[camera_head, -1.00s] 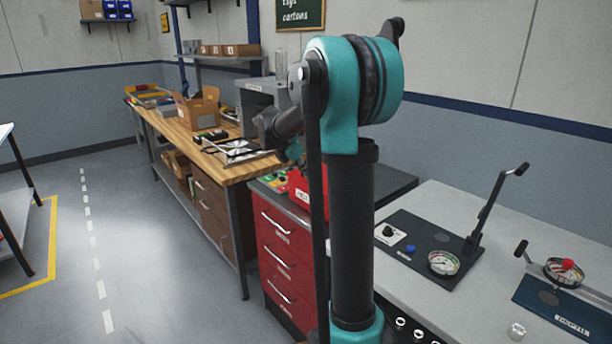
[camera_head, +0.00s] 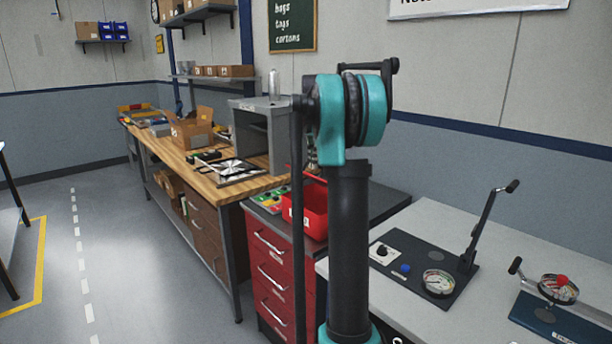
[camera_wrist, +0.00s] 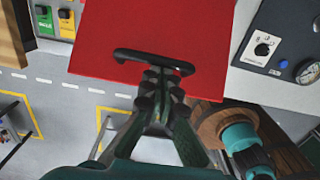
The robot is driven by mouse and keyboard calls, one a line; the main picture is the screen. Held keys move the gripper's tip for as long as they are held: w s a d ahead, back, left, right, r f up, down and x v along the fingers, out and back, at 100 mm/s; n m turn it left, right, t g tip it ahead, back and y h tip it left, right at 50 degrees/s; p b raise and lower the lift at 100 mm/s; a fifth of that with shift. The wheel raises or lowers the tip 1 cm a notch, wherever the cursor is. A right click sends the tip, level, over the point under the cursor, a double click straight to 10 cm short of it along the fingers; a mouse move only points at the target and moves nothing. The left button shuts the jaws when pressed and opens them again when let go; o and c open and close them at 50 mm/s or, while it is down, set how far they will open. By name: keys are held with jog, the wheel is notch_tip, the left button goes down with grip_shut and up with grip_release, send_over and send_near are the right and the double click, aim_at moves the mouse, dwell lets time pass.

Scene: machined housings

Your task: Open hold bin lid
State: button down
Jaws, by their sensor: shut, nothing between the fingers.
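The red hold bin (camera_head: 300,218) stands on the dark top of the red drawer cabinet, partly hidden behind my arm. It has a pale label on its front. In the wrist view a flat red panel (camera_wrist: 150,28), seemingly the bin's lid, fills the upper middle. A dark bar handle (camera_wrist: 128,56) runs across its near edge. My gripper (camera_wrist: 163,82) is shut and empty, with its fingertips at or just under the handle; I cannot tell if they touch. In the head view my arm hides the gripper and the lid's angle is unclear.
A panel with coloured buttons (camera_head: 268,200) lies left of the bin. A grey box-like stand (camera_head: 262,130) is behind it on the wooden bench. On the right, the grey bench holds a lever fixture (camera_head: 480,235) and a gauge fixture (camera_head: 560,290).

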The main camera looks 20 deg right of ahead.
jog(key=w+d+r, duration=0.2)
jog(key=w+d, duration=0.1)
jog(key=d, duration=0.5)
jog(key=w+d+r, duration=0.1)
jog(key=w+d, duration=0.2)
jog(key=d, duration=0.4)
jog(key=shift+w+d+r, duration=0.2)
jog(key=shift+d+r, duration=0.15)
jog(key=shift+d, duration=0.05)
jog(key=shift+a, duration=0.1)
